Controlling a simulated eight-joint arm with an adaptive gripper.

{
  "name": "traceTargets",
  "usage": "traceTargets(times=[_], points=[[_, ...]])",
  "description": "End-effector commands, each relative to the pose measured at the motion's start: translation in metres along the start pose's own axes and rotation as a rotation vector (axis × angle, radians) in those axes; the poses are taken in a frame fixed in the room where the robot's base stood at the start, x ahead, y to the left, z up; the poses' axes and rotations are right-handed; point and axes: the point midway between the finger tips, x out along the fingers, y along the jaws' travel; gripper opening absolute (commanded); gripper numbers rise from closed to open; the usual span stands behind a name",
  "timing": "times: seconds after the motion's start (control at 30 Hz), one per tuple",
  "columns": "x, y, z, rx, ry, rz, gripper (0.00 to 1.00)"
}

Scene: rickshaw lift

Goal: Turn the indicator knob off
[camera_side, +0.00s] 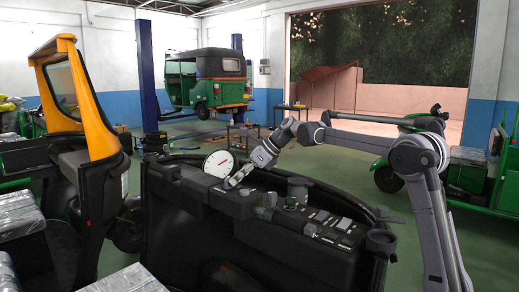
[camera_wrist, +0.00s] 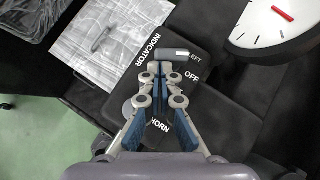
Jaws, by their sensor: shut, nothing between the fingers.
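The indicator knob (camera_wrist: 172,54) is a small grey bar with a white mark at its right end. It sits on a black panel (camera_wrist: 225,122) lettered INDICATOR, LEFT, OFF and HORN. The white end points toward the word LEFT, with OFF lower right. My gripper (camera_wrist: 165,68) is shut, with its fingertips right at the knob's near side. I cannot tell whether they touch it. The fingers hide part of the panel and the button by HORN. In the side view my gripper (camera_side: 231,184) is low over the dashboard, beside the gauge; the knob is not clear there.
A round white gauge with a red needle (camera_side: 219,164) stands close to my gripper; it also shows in the wrist view (camera_wrist: 278,20). More switches (camera_side: 325,225) line the dashboard to the right. A yellow-framed rickshaw part (camera_side: 97,120) stands left.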

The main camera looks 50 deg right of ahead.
Motion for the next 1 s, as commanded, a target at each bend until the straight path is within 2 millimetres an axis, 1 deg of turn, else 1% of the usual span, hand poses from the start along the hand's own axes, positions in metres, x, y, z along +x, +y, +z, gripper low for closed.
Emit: traceTargets(times=[0.1, 0.43, 1.0], points=[[0.005, 0.004, 0.005, 0.044, -0.003, -0.047, 0.0], [0.008, 0.01, 0.008, 0.215, -0.005, -0.22, 0.0], [0.012, 0.013, 0.012, 0.219, -0.007, -0.222, 0.0]])
